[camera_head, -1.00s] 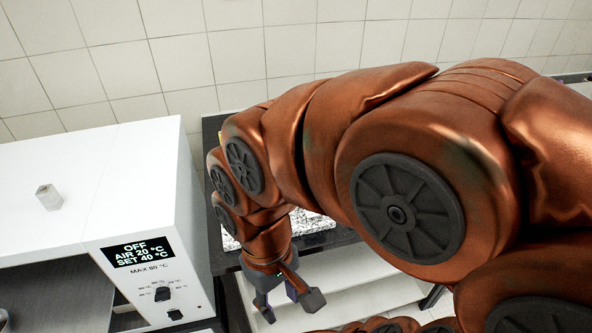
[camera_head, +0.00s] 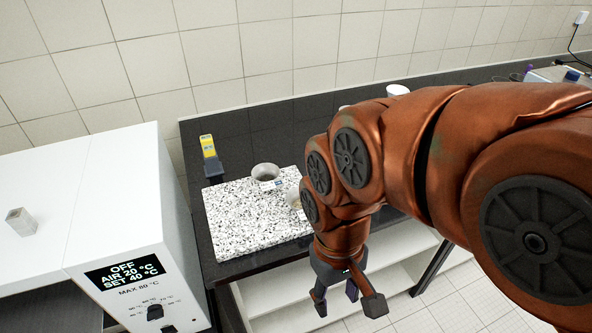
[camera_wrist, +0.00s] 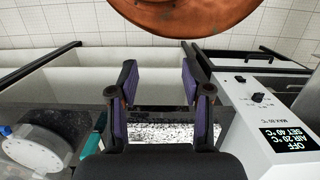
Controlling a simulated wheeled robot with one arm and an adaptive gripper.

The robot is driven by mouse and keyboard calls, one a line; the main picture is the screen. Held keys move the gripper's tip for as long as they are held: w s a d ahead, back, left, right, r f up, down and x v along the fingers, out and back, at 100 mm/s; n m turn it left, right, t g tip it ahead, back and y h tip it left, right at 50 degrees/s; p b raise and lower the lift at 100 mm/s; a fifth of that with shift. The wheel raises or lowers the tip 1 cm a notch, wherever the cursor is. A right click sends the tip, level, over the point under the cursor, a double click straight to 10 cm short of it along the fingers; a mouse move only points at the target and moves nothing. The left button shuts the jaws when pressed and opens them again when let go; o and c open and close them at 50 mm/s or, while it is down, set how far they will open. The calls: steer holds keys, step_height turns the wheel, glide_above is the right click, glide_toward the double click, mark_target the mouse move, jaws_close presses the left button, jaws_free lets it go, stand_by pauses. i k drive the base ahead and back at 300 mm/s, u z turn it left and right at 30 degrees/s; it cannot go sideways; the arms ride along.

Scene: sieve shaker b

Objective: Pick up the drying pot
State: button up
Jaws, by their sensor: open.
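A grey round pot with a label (camera_head: 265,172) stands on a speckled stone slab (camera_head: 235,225) on the dark bench. A second, paler vessel (camera_head: 293,201) on the slab is partly hidden behind my arm; I cannot tell which of the two is the drying pot. My gripper (camera_head: 347,301) is open and empty, pointing down in front of the bench edge, apart from both vessels. In the wrist view its spread fingers (camera_wrist: 158,92) have nothing between them, and a strip of the slab (camera_wrist: 170,133) shows beyond.
A white oven (camera_head: 130,215) with a display stands at the left, a small metal block (camera_head: 21,221) on top. A yellow-and-dark tool (camera_head: 209,158) lies behind the slab. A white cup (camera_head: 398,90) stands farther back. White shelves (camera_head: 270,305) are under the bench.

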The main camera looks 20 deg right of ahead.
mark_target(265, 175)
steer(key=u, duration=2.3)
steer(key=k, duration=0.8)
steer(key=z, duration=0.55)
